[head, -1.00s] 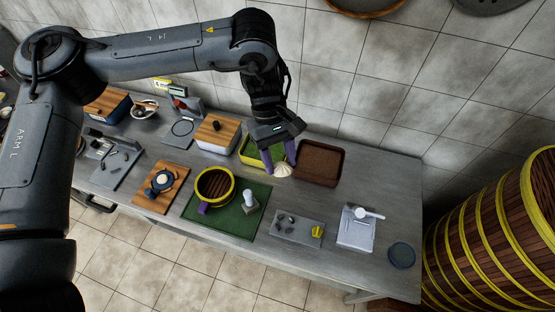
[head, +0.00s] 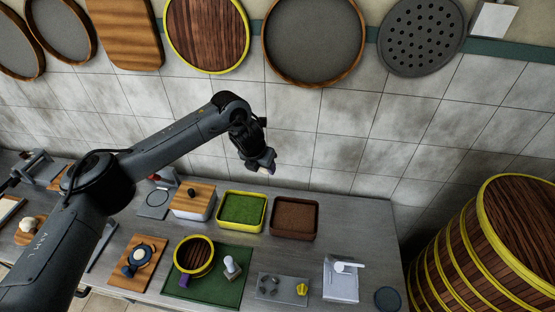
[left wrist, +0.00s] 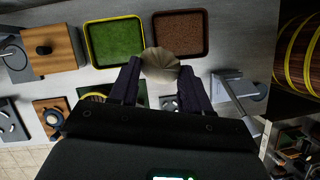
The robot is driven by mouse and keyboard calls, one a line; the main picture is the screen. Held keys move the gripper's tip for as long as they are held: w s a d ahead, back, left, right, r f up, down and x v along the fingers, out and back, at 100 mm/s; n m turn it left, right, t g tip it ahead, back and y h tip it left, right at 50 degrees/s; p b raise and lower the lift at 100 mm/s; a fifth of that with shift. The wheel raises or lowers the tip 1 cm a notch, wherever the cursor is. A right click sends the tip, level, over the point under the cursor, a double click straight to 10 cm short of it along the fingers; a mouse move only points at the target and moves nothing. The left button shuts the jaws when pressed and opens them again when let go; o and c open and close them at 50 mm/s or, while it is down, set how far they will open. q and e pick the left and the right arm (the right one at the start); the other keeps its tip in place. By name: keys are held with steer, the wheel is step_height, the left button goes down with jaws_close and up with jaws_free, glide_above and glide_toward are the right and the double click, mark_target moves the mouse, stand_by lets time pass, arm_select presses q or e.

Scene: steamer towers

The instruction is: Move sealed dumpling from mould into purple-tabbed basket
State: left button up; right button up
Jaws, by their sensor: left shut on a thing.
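My left gripper (head: 263,168) is raised above the back of the worktop, shut on a pale pleated dumpling (left wrist: 160,62). The dumpling sits between the dark fingertips in the left wrist view; in the head view the gripper mostly hides it. The purple-tabbed basket (head: 194,255) is round, with a yellow rim and dark slatted floor. It stands on a green mat (head: 232,293), below and left of the gripper, and looks empty. A white device with a handle (head: 341,279) stands at the right; I cannot tell whether it is the mould. My right gripper is not in view.
A green-lined tray (head: 243,210) and a brown tray (head: 296,219) stand at the back. A wooden-lidded box (head: 193,200) is left of them. A small white-topped object (head: 231,267) stands beside the basket. Tall yellow-banded barrels (head: 480,245) rise at the right.

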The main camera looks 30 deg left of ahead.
arm_select(q)
steer(key=s+a+f+n+y+p, duration=0.1)
steer(key=s+a+f+n+p, duration=0.1)
steer(key=s+a+f+n, duration=0.4)
steer(key=n+y+p, duration=0.1)
steer(key=y+p, duration=0.1)
steer(key=p, duration=0.1)
glide_above(197, 258)
steer(key=s, duration=0.1)
step_height(197, 258, down, 18)
steer(key=shift+d+g, duration=0.3)
steer(key=shift+g, duration=0.1)
steer(key=shift+r, duration=0.15)
step_height(197, 258, down, 9)
steer(key=b, duration=0.7)
steer(key=shift+r, duration=0.1)
steer(key=shift+f+b, duration=0.9)
steer(key=shift+b, duration=0.15)
steer(key=shift+f+b, duration=0.45)
steer(key=shift+f, duration=0.1)
